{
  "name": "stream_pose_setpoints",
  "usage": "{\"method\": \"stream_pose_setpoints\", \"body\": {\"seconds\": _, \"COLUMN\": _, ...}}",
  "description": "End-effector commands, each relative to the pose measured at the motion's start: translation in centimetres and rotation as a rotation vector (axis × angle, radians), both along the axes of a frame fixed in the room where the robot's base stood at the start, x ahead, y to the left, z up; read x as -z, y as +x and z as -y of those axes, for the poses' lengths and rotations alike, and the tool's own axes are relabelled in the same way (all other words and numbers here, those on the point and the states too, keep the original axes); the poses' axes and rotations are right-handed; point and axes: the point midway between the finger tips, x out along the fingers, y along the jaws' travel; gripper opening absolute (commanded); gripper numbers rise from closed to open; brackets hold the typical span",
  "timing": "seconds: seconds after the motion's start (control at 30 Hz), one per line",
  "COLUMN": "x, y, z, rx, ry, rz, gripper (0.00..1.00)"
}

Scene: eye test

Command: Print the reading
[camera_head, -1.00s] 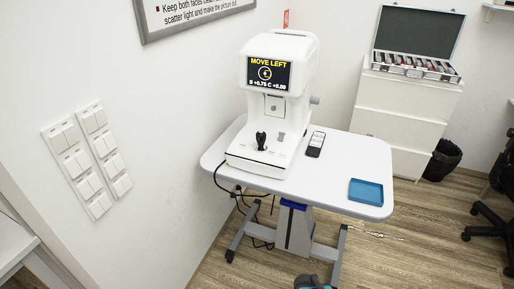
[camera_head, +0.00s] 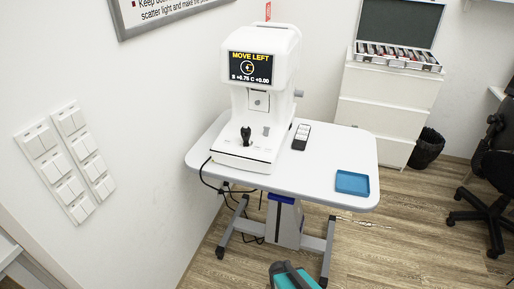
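A white eye-test machine (camera_head: 268,97) stands on a white wheeled table (camera_head: 310,173). Its screen (camera_head: 249,68) is lit and reads "MOVE LEFT" above a yellow circle mark, with "S +0.75 C +0.00" below. A black joystick (camera_head: 246,136) stands upright on its base, with a grey knob (camera_head: 266,131) to the right. No printed paper shows. A dark and teal part at the bottom edge looks like part of my own arm. My gripper's fingers cannot be made out.
A small remote (camera_head: 301,137) and an empty blue tray (camera_head: 352,183) lie on the table. Cables hang at its left. A drawer cabinet (camera_head: 382,112) with an open lens case (camera_head: 397,55), a bin (camera_head: 427,148) and a black chair (camera_head: 492,190) stand right. Floor right of the table is mostly clear.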

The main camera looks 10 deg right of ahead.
Motion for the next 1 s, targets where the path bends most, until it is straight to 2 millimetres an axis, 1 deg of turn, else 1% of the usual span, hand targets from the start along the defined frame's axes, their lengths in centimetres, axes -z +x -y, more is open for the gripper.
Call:
{"method": "stream_pose_setpoints", "body": {"seconds": 0.37, "x": 0.00, "y": 0.00, "z": 0.00, "rx": 0.000, "ry": 0.000, "rz": 0.000, "gripper": 0.35}}
{"method": "stream_pose_setpoints", "body": {"seconds": 0.57, "x": 0.00, "y": 0.00, "z": 0.00, "rx": 0.000, "ry": 0.000, "rz": 0.000, "gripper": 0.03}}
{"method": "stream_pose_setpoints", "body": {"seconds": 0.6, "x": 0.00, "y": 0.00, "z": 0.00, "rx": 0.000, "ry": 0.000, "rz": 0.000, "gripper": 0.00}}
{"method": "stream_pose_setpoints", "body": {"seconds": 1.0, "x": 0.00, "y": 0.00, "z": 0.00, "rx": 0.000, "ry": 0.000, "rz": 0.000, "gripper": 0.00}}
